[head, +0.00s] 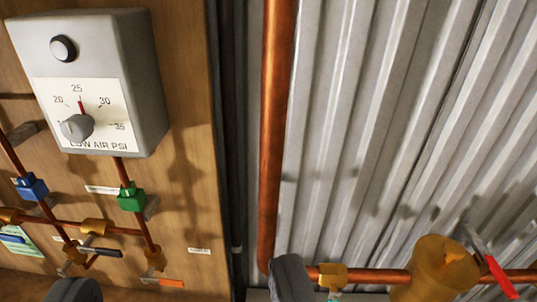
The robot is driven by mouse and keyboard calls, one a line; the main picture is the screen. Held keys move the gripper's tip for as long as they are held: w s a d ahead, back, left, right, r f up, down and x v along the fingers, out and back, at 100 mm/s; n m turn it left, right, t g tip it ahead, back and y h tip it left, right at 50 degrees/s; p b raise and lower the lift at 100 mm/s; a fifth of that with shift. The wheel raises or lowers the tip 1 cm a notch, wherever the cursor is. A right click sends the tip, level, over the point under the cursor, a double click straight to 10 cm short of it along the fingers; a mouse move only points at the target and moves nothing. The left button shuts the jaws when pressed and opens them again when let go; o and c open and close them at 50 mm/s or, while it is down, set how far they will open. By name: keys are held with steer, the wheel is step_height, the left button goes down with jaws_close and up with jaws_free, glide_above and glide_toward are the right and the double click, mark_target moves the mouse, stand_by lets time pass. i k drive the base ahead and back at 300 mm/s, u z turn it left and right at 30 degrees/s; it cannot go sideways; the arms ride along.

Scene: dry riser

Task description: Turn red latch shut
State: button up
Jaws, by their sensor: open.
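The red latch (501,277) is a red-gripped lever with a bare metal upper part, at the lower right of the head view. It slants down to the right beside a large brass valve body (442,270) and crosses in front of the horizontal copper pipe. My gripper (182,285) shows as two dark grey fingertips at the bottom edge, spread wide with nothing held between them. The latch is well to the right of the right fingertip, and they do not touch.
A grey gauge box (90,80) with a dial is on the wooden panel (185,120) at left, above small valves and pipes. A vertical copper pipe (276,130) runs down in front of corrugated metal (380,110). A small brass fitting (333,275) sits near the right fingertip.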

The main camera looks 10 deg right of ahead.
mark_target(482, 252)
steer(key=z, duration=1.25)
steer(key=k, duration=1.25)
steer(key=z, duration=0.3)
steer(key=i, duration=1.6)
steer(key=u, duration=0.5)
